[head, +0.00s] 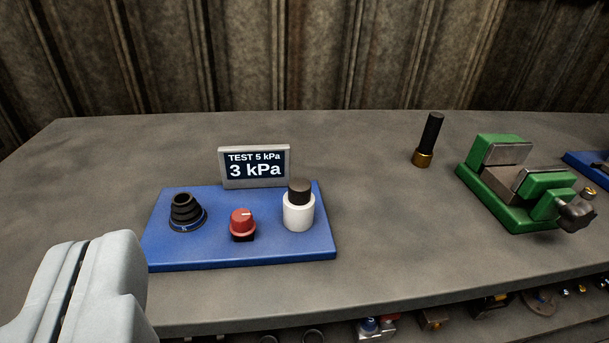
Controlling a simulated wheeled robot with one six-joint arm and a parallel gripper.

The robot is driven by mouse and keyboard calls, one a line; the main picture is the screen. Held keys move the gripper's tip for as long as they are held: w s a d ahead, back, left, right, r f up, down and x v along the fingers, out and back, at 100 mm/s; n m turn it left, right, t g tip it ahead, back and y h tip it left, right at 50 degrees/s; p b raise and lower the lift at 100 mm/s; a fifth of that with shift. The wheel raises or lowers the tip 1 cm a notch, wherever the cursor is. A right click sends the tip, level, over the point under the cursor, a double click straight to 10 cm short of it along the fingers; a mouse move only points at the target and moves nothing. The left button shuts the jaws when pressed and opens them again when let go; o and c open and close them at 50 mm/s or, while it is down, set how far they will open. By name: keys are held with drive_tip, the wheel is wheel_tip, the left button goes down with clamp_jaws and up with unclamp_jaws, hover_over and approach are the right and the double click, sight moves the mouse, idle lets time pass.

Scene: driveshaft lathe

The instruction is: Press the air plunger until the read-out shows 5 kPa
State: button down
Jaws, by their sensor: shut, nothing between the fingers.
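The air plunger (299,211) is a white cylinder with a dark cap, upright at the right of a blue base plate (190,256). The read-out (254,168) stands behind it and shows "TEST 5 kPa" above "3 kPa". A black ribbed rubber boot (186,210) sits at the plate's left. A red knob (242,222) with a white mark sits between boot and plunger. My gripper (95,265), pale grey, is at the lower left, shut and empty. It is left of the plate, well apart from the plunger in the picture.
A dark-handled tool with a brass end (429,140) stands at the right of the grey bench (370,220). A green vise (500,208) is farther right, with part of another blue plate (585,168) at the edge. Several small parts lie below the front edge. The bench between plunger and vise is clear.

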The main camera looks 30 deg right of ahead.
drive_tip(key=w+d+r+m+g+h, duration=0.1)
drive_tip(key=w+d+g, duration=0.25)
drive_tip(key=w, duration=0.25)
drive_tip(key=w+d+g, duration=0.2)
drive_tip(key=w+g, duration=0.2)
drive_tip(key=w, duration=0.3)
drive_tip(key=m+g+y, duration=0.1)
drive_tip(key=m+g, duration=0.1)
drive_tip(key=g, duration=0.7)
hover_over(300, 184)
drive_tip(key=shift+d+f, duration=0.1)
drive_tip(key=shift+f, duration=0.65)
wheel_tip(300, 184, down, 14)
